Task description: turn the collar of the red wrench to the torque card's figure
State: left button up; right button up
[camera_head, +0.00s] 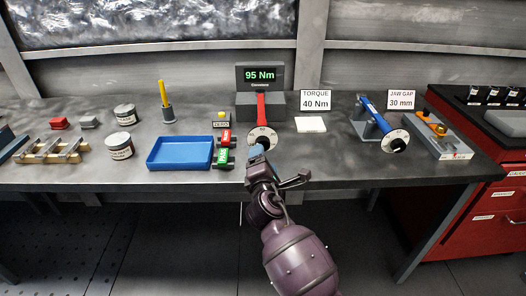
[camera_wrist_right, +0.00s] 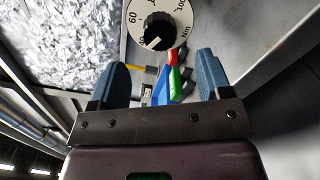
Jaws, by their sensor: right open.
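In the right wrist view the collar (camera_wrist_right: 172,12) shows printed numbers, including 60, and a black knob (camera_wrist_right: 158,28) with a white pointer. The display (camera_head: 260,76) above the wrench reads 95 Nm. The torque card (camera_head: 316,100) reads 40 Nm. My right gripper (camera_head: 272,163) is just in front of and below the collar. Its blue fingers (camera_wrist_right: 162,75) are apart, with nothing gripped between them. My left gripper is out of view.
A blue tray (camera_head: 180,166) and red and green blocks lie left of the wrench. A red cabinet (camera_head: 480,215) is far right.

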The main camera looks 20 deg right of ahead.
jog(key=shift+v, duration=2.15)
jog(key=shift+c, duration=0.4)
